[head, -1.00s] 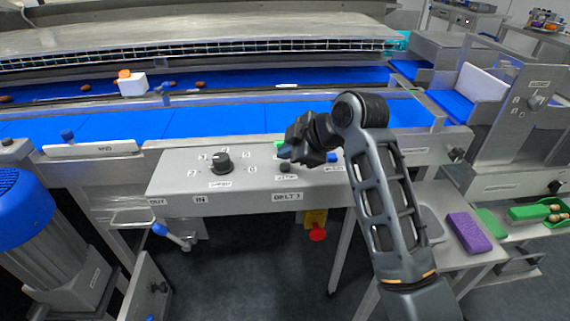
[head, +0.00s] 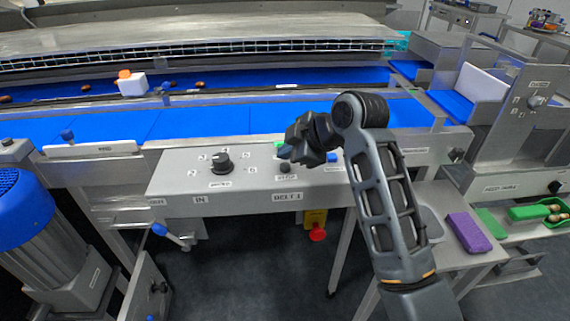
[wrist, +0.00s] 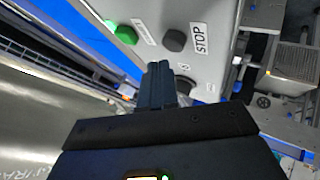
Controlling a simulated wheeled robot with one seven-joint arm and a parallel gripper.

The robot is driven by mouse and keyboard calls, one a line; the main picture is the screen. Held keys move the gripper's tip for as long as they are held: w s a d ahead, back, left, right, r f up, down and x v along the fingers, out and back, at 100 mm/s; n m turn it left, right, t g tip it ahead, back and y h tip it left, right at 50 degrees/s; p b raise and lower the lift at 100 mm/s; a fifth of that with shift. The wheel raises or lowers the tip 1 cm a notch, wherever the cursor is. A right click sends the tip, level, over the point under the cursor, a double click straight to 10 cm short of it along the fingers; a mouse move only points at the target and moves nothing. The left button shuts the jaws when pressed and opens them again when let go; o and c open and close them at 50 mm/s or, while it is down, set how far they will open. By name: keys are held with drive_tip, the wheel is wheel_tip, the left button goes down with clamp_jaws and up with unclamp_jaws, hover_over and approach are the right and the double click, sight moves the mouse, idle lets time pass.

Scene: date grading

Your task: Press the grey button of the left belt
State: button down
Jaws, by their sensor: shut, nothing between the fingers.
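The grey button (wrist: 174,40) shows in the wrist view as a dark round cap beside a label reading STOP. In the head view the grey button (head: 286,168) is a small dark knob on the panel marked BELT 1. A green button (wrist: 126,34) is to its left in the wrist view. My gripper (head: 285,153) is over the panel in the head view. In the wrist view my gripper's fingertips (wrist: 158,66) are together and empty, just below the grey button in the picture. I cannot tell whether they touch the panel.
A black dial (head: 221,162) sits left on the sloped panel (head: 170,182). A blue button (head: 332,158) is to the right of my gripper. The blue belt (head: 190,122) runs behind the panel. A red emergency knob (head: 317,235) hangs below it. A purple block (head: 468,232) lies at right.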

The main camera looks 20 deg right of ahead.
sight(288, 167)
idle(0.4)
drive_tip(key=shift+f, duration=0.45)
drive_tip(key=shift+f, duration=0.45)
idle(0.6)
idle(0.4)
drive_tip(key=shift+r+p, duration=0.55)
drive_tip(key=shift+r, duration=0.35)
wheel_tip(288, 167, up, 5)
drive_tip(key=p, duration=0.4)
drive_tip(key=shift+s, duration=0.1)
idle(0.6)
